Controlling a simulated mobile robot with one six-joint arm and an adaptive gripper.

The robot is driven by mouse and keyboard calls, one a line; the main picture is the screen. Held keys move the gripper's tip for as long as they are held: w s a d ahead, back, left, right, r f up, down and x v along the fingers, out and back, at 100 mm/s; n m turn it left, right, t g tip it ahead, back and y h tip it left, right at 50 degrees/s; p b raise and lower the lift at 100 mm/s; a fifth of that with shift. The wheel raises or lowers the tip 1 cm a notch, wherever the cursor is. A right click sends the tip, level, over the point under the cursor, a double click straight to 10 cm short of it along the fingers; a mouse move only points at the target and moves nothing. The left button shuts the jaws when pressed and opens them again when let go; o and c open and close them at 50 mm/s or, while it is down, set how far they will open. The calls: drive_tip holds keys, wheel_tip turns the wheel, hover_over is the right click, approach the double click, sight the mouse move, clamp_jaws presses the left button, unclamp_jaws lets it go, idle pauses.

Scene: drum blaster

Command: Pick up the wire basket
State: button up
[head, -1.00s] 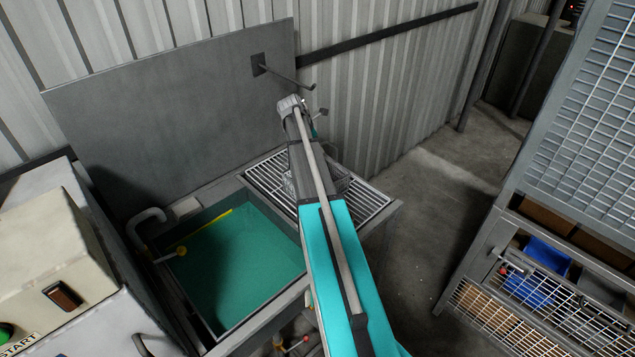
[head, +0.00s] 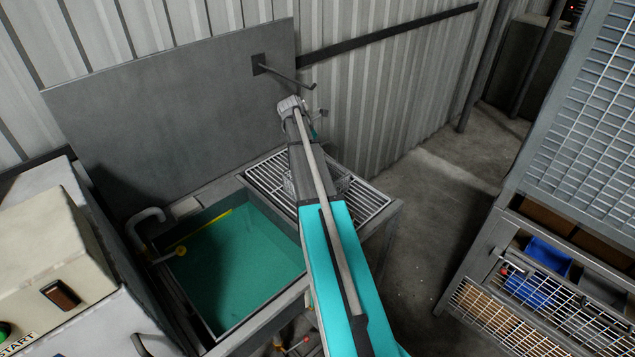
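The wire basket (head: 337,182) stands on the slatted metal draining rack to the right of the sink. My arm crosses in front of it, so only small parts of its mesh show on either side. My gripper is at the far end of the arm, beyond and above the rack near the wall. The wrist hides it almost wholly, and its fingers cannot be made out.
The sink (head: 207,323) of green liquid is left of the rack (head: 376,203). A wall hook (head: 288,76) sticks out above my wrist. A beige machine (head: 45,250) stands at the left. A mesh cage (head: 600,130) stands at the right, with clear floor (head: 430,205) between.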

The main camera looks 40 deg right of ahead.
clamp_jaws()
idle(0.4)
drive_tip(key=shift+r, duration=0.2)
wheel_tip(320, 180, up, 4)
drive_tip(key=p, duration=0.4)
drive_tip(key=shift+f, duration=0.25)
drive_tip(key=s+a+r+p, duration=0.8)
drive_tip(key=s+r+p, duration=0.1)
drive_tip(key=s, duration=0.2)
drive_tip(key=shift+a+r, duration=0.25)
drive_tip(key=shift+r, duration=0.05)
drive_tip(key=shift+s, duration=0.1)
idle(0.7)
